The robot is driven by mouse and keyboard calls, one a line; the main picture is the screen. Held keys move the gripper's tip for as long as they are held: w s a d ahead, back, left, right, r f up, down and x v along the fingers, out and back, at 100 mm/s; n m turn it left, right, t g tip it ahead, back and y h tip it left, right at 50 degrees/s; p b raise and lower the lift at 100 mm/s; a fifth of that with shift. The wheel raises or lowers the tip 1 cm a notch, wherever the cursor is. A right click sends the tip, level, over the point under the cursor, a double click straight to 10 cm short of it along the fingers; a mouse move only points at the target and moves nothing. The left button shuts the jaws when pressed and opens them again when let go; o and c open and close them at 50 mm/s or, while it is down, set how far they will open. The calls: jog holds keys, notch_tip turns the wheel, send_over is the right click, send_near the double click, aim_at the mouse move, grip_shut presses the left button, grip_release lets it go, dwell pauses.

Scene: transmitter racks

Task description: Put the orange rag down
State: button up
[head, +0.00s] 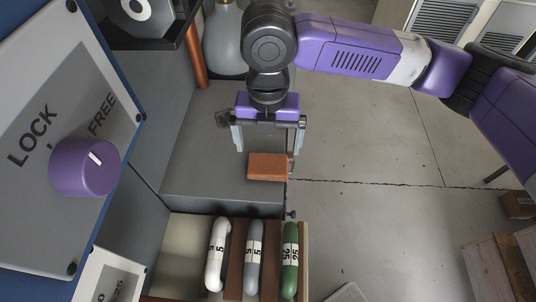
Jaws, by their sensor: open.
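The orange rag (268,167) is a small folded block, seen just below my gripper in the head view. It appears to lie on the grey ledge (215,155), at its right edge. My gripper (267,147) points down over it with its two fingers spread wide, one to each side in the picture. The jaws are open. I cannot tell whether the right finger touches the rag.
Below the ledge is an open drawer (303,232) holding white, grey and green numbered handles. A panel (30,100) with a purple LOCK/FREE knob (85,167) stands at left. A grey bottle (224,40) and a copper pipe (194,55) stand behind. Open floor lies right.

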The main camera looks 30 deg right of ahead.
notch_tip(320, 180, up, 5)
jog(key=shift+f, duration=0.15)
dwell(0.6)
